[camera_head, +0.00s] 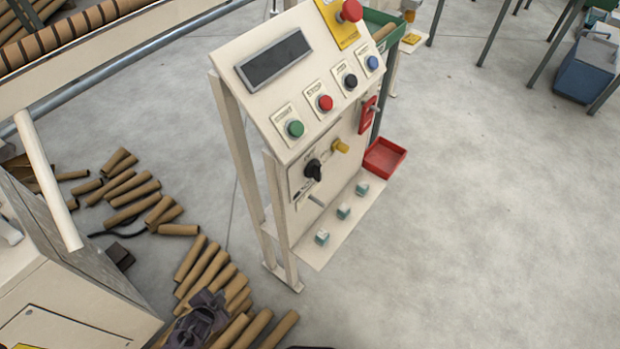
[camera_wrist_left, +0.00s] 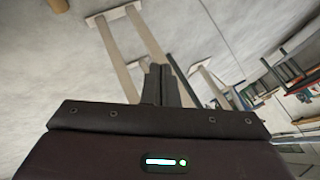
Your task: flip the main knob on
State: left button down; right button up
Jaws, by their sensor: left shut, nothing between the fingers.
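The control panel (camera_head: 240,85) stands upright on cream posts in the middle of the head view. A black rotary knob (camera_head: 313,170) sits on its lower front face, at the left; its small markings are too blurred to read. My left gripper (camera_head: 207,302) is low in the head view, below and left of the knob and well apart from it. In the left wrist view its dark fingers (camera_wrist_left: 160,72) are together, with nothing between them. The knob cannot be made out in the wrist view. My right gripper is not in view.
Green, red, black and blue buttons, a display (camera_head: 274,60) and a red emergency stop (camera_head: 350,11) are on the sloped top. A yellow knob (camera_head: 340,146) and red tag (camera_head: 368,115) are near the black knob.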

aim_at(318, 170)
pick_arm(q)
jog(key=w+d+r+m+t+h, duration=0.2)
jog(key=w+d+r+m+t, duration=0.25)
jog(key=w+r, duration=0.5)
jog(key=s+d+r+m+t+h, duration=0.1)
jog(key=d+r+m+h, duration=0.3)
jog(key=r, duration=0.8)
jog(key=s+d+r+m+t+h+b, duration=0.1)
jog(key=d+r+m+h, duration=0.3)
jog(key=d+r+m, duration=0.3)
notch_tip(318, 170, up, 6)
jog(key=shift+s+d+f, duration=0.1)
jog(key=shift+s+d, duration=0.05)
jog(key=shift+d, duration=1)
jog(key=p+x, duration=0.1)
jog(key=x, duration=1.3)
jog(key=shift+d, duration=0.1)
jog(key=shift+r, duration=0.25)
